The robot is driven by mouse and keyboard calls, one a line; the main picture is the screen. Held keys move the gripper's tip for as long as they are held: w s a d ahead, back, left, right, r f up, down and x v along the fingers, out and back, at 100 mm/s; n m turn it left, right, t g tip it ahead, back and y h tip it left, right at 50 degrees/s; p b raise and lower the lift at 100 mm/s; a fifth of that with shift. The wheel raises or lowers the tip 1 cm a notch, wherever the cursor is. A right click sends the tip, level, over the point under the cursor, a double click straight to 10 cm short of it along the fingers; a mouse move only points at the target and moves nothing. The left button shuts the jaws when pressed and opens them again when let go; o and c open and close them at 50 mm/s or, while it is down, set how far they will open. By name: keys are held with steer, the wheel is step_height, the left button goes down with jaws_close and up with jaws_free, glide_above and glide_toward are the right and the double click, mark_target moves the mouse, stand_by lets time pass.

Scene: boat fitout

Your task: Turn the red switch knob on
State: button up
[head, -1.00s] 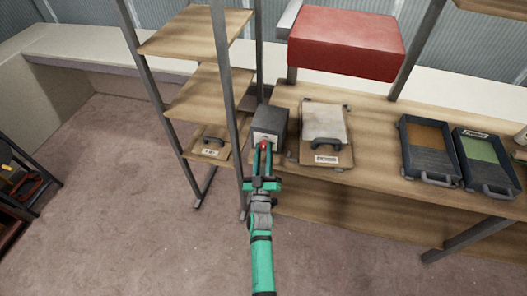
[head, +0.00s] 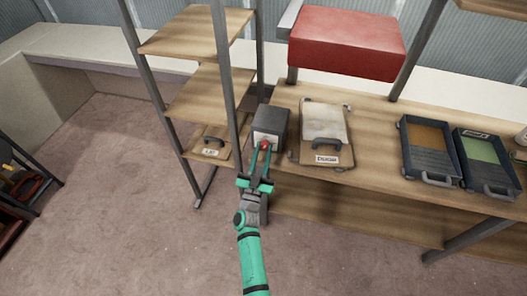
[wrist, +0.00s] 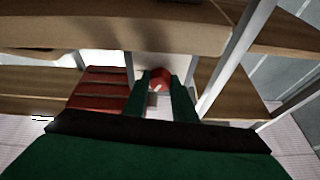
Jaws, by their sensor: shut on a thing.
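The red switch knob (head: 265,146) is on the front face of a dark grey box (head: 271,122) with a pale plate, at the left end of the workbench. My gripper (head: 263,150) is shut on the knob, with one teal finger on each side of it. In the wrist view the red knob (wrist: 160,77) shows between the two fingertips, with a small pale mark on it. The fingers hide the sides of the knob.
Left of the box stands a wooden shelf rack (head: 205,90) with grey metal posts, one close to my arm. Right of it on the workbench (head: 372,171) lie a clipboard-like case (head: 324,123) and two dark trays (head: 425,174). A red cabinet (head: 345,43) hangs above.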

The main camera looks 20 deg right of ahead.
steer(key=m+g+h, duration=0.1)
steer(key=m, duration=0.2)
steer(key=m+g+h, duration=0.1)
steer(key=m, duration=0.2)
steer(key=m+g+h, duration=0.1)
steer(key=m+g, duration=0.1)
steer(key=m, duration=0.1)
steer(key=shift+w+a+r+m+h, duration=0.1)
steer(key=shift+w+a+m+h, duration=0.05)
steer(key=shift+a+m+h, duration=0.15)
steer(key=m+g, duration=0.1)
steer(key=m, duration=0.3)
steer(key=m+g, duration=0.2)
steer(key=m, duration=0.1)
steer(key=shift+r+m+g+h, duration=0.1)
steer(key=shift+m+g+h, duration=0.2)
steer(key=shift+m, duration=0.1)
steer(key=o, duration=1)
steer(key=shift+o, duration=0.2)
steer(key=v, duration=1)
steer(key=shift+a, duration=0.4)
